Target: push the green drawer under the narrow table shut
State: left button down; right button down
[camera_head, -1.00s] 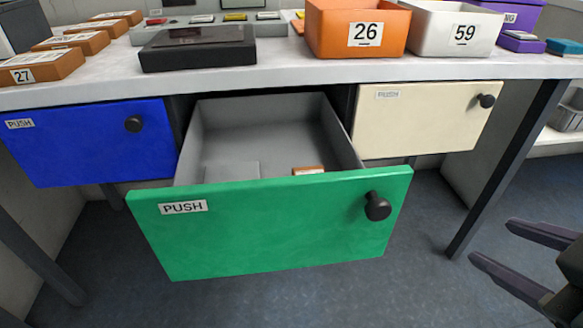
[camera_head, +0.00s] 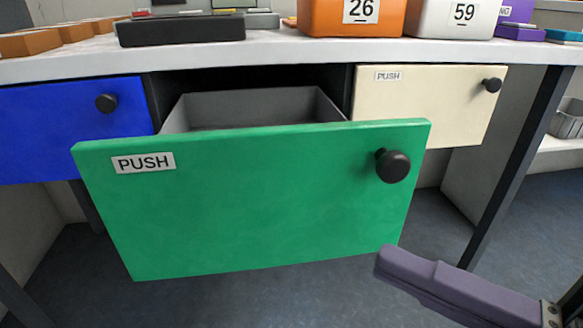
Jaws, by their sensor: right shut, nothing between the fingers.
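The green drawer (camera_head: 250,210) stands pulled out under the narrow table (camera_head: 290,60). Its front carries a PUSH label (camera_head: 143,162) at the left and a round black knob (camera_head: 392,166) at the right. Part of its grey inside shows behind the front; its floor is mostly hidden. My right gripper (camera_head: 385,262) is at the lower right, its purple fingers shut and empty. The fingertips overlap the lower right corner of the green front in the picture; I cannot tell whether they touch it. My left gripper is not in view.
A blue drawer (camera_head: 60,130) at the left and a cream drawer (camera_head: 425,110) at the right look shut. An orange bin (camera_head: 320,15), a white bin (camera_head: 435,18) and a black box (camera_head: 180,30) stand on the table. A dark table leg (camera_head: 515,165) is at the right.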

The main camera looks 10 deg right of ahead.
aim_at(292, 191)
jog(key=w+a, duration=0.1)
jog(key=w, duration=0.1)
jog(key=w+a, duration=0.1)
jog(key=w, duration=0.2)
jog(key=w+a+b, duration=0.1)
jog(key=w+a, duration=0.1)
jog(key=shift+w, duration=0.2)
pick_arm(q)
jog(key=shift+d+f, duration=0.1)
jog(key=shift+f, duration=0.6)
pick_arm(e)
jog(key=shift+w, duration=0.35)
